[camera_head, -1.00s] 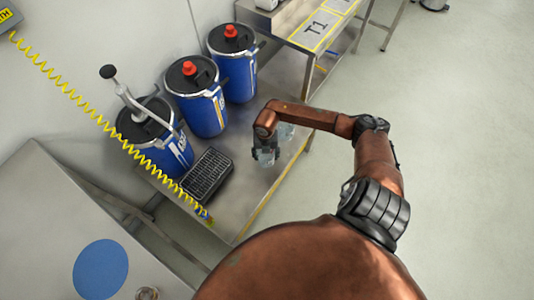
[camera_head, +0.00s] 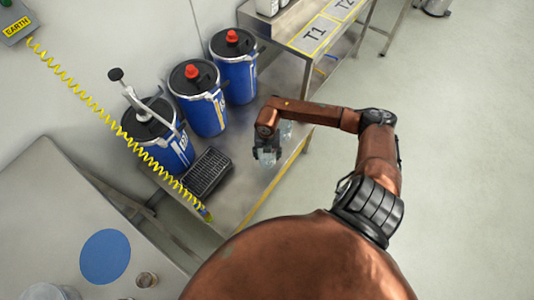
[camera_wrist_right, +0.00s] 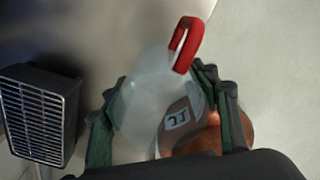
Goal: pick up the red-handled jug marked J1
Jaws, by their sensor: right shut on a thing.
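The jug (camera_wrist_right: 150,95) is translucent with a red handle (camera_wrist_right: 187,42). It fills the middle of the right wrist view, with a grey label (camera_wrist_right: 178,121) on its side that I cannot read fully. My right gripper (camera_wrist_right: 165,112) is shut on the jug, with a dark finger on each side of its body. In the head view my right gripper (camera_head: 267,154) is over the steel bench, and the jug there is mostly hidden by the gripper and wrist. I cannot tell whether the jug touches the bench. My left gripper is not in view.
A black drip grate (camera_head: 207,173) lies left of my right gripper. Several blue drums (camera_head: 198,98) stand behind it, one with a pump. A yellow coiled cable (camera_head: 115,125) crosses at left. A raised shelf with a T1 mark (camera_head: 314,34) is at back right.

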